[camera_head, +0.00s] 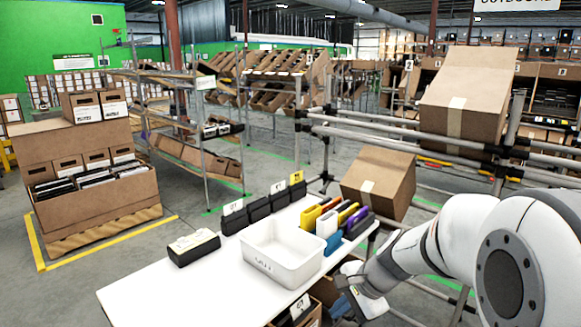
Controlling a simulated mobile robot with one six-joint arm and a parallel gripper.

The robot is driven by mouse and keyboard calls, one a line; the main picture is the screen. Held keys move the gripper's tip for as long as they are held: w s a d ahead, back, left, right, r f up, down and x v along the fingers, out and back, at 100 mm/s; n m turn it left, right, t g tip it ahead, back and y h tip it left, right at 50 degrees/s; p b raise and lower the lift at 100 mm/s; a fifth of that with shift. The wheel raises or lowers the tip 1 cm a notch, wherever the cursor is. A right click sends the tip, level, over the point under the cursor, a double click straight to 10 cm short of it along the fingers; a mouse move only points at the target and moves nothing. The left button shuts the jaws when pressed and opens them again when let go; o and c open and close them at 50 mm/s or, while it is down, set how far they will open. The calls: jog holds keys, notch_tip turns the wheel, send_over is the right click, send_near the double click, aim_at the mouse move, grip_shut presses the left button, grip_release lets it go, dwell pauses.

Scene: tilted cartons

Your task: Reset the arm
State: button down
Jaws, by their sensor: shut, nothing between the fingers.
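My arm (455,250) comes in from the right edge and reaches down to the front right of the white table (150,290). My gripper (341,305) is low beside the table's right edge, close to an open carton (306,314) below the table. It looks shut and holds nothing. The fingertips are small and partly hidden, so I cannot tell if they touch the carton.
On the table stand a white bin (284,252), several black boxes (258,209) and a row of coloured folders (333,221). Tilted cartons (463,97) rest on a pipe rack (400,135) behind my arm. The table's front left is clear.

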jog(key=s+d+r+n+h+p, duration=0.2)
jog(key=s+r+n+p, duration=0.3)
jog(key=s+r, duration=0.3)
jog(key=s+d+r+n+h+p, duration=0.2)
jog(key=s+r+n+h+p, duration=0.1)
jog(key=s+r+n+p, duration=0.3)
jog(key=shift+s+d+r+n, duration=0.15)
jog(key=shift+s+r+n, duration=0.45)
jog(key=shift+s+r, duration=0.7)
jog(key=shift+w+r, duration=0.25)
jog(key=shift+w, duration=0.05)
